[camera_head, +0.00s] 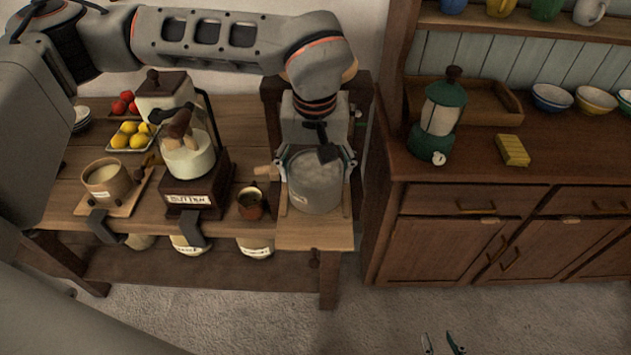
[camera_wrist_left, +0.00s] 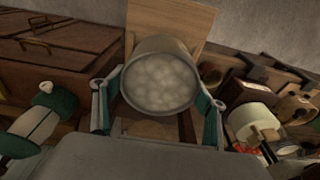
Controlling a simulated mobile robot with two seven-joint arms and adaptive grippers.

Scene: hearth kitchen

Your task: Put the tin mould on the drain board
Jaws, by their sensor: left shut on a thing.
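The tin mould (camera_head: 316,184) is a grey, round vessel with a pale, bumpy top. My left gripper (camera_head: 317,165) is shut on it, with one finger on each side. In the left wrist view the mould (camera_wrist_left: 160,82) sits upright between the fingers of the left gripper (camera_wrist_left: 158,108). A light wooden board (camera_head: 315,236), which looks like the drain board, lies under the mould at the table's right end; it also shows in the wrist view (camera_wrist_left: 172,20). I cannot tell whether the mould touches it. My right gripper (camera_head: 442,344) is open and empty at the bottom edge.
A butter churn (camera_head: 188,163), a small brown pot (camera_head: 250,203), a wooden tub (camera_head: 107,182) and a lemon tray (camera_head: 130,136) stand left of the board. The floor in front is clear.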

